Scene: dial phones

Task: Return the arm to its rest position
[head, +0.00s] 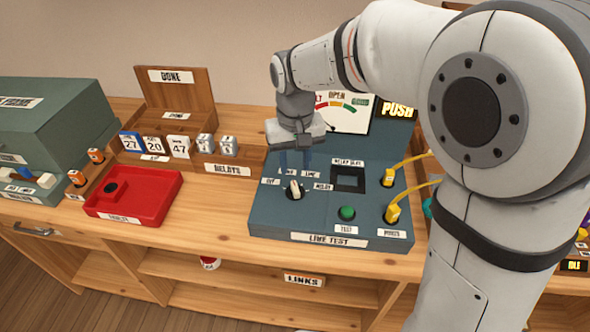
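My gripper (295,164) hangs pointing down over the grey-green line test panel (268,222), just behind and above its pale selector knob (295,189). Its two bluish fingers look apart, with nothing seen between them. I cannot tell whether the fingertips touch the panel. My arm (325,62) reaches in from the right, bent at a large joint, and hides part of the panel's right side and the bench behind it.
A red tray (150,205), the numbered blocks (153,145) and a green cabinet (50,120) are left. Bare wood lies between tray and panel.

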